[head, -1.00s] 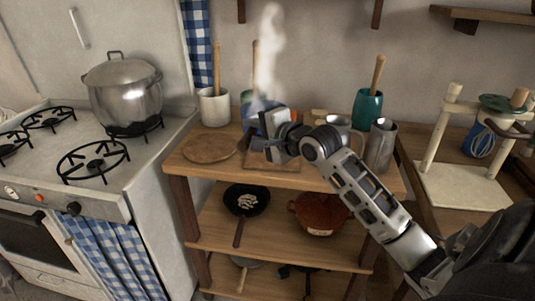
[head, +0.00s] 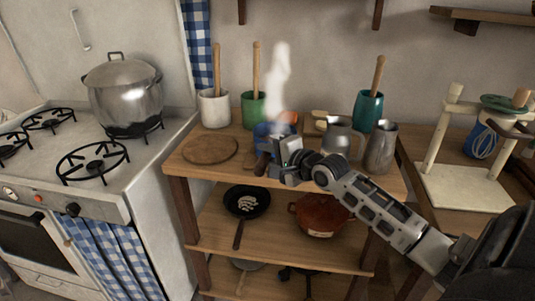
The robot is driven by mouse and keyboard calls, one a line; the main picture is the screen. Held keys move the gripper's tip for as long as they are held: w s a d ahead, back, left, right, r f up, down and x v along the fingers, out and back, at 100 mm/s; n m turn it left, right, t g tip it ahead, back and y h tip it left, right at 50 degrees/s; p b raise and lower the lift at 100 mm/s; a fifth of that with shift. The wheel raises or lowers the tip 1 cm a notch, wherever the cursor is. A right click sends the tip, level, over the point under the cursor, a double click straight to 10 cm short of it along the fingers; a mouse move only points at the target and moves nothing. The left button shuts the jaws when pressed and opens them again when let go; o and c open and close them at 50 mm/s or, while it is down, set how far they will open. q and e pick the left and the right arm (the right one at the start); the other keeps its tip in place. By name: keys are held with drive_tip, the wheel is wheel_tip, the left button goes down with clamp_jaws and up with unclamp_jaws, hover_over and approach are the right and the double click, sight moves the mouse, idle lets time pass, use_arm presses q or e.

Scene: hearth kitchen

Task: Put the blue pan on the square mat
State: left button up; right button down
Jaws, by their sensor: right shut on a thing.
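The blue pan (head: 262,131) is over the middle of the wooden table, with steam rising from it. My right gripper (head: 268,161) is shut on the pan's dark handle at its near side. The gripper hides part of the pan. The square mat (head: 254,169) is a wooden board on the tabletop, mostly hidden behind the pan and gripper. I cannot tell whether the pan touches it. My left gripper is not in view.
A round board (head: 210,149) lies left of the pan. A white crock (head: 214,109), green crock (head: 253,108) and teal crock (head: 368,110) stand behind. Metal jugs (head: 381,147) stand right. A stove with a steel pot (head: 126,95) is at the left.

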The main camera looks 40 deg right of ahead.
drive_tip(key=c, duration=1.3)
unclamp_jaws()
drive_tip(key=shift+o, duration=0.2)
drive_tip(key=a+v, duration=0.1)
drive_tip(key=v, duration=1.1)
drive_tip(key=s+a+f+n+g, duration=0.1)
drive_tip(key=s+a+f+n, duration=0.1)
drive_tip(key=a+f+n, duration=0.35)
drive_tip(key=s+a+f+n+g, duration=0.2)
drive_tip(key=s+f, duration=0.1)
drive_tip(key=f, duration=0.6)
drive_tip(key=s+a+f+n+g+y, duration=0.1)
drive_tip(key=s+a+f+n, duration=0.2)
drive_tip(key=a+n, duration=0.3)
drive_tip(key=s+a+f+n+y, duration=0.1)
drive_tip(key=s+a+f+n, duration=0.3)
drive_tip(key=a, duration=0.8)
drive_tip(key=shift+a+f+n+g, duration=0.35)
drive_tip(key=shift+f+n, duration=0.35)
drive_tip(key=shift+n, duration=0.55)
drive_tip(key=shift+d, duration=0.15)
